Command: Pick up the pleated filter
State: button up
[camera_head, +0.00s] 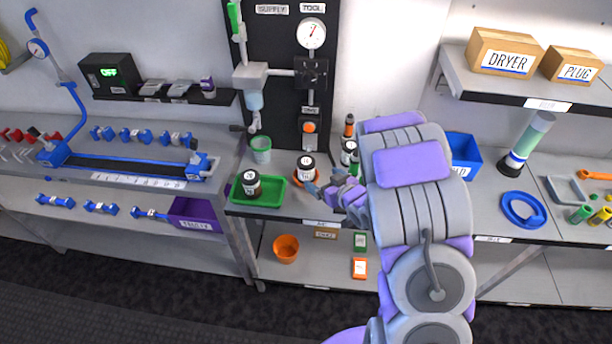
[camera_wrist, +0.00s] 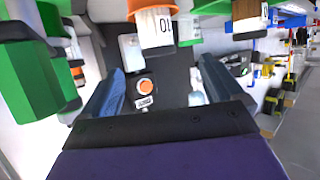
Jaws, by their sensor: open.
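I cannot make out a pleated filter for certain in either view. My gripper (camera_head: 325,190) is over the middle bench, just right of a dark bottle with a white label (camera_head: 306,166) standing at an orange dish. In the wrist view my gripper (camera_wrist: 165,88) has its two blue fingers wide apart with nothing between them. That view is upside down, and the bottle labelled 10 (camera_wrist: 155,30) shows beyond the fingers near the top. My arm hides part of the bench to the right.
A green tray (camera_head: 268,205) with another dark bottle is left of my gripper. The black panel (camera_head: 285,70) with gauge and orange button stands behind. An orange bucket (camera_head: 286,249) is below.

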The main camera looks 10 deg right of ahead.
aim_at(306, 165)
jog(key=b+x, duration=0.1)
jog(key=x, duration=0.6)
jog(key=shift+w, duration=0.1)
jog(key=shift+b+x, duration=0.85)
jog(key=shift+x, duration=1.4)
jog(key=shift+w, duration=0.6)
jog(key=c, duration=1.2)
jog(key=shift+r, duration=0.1)
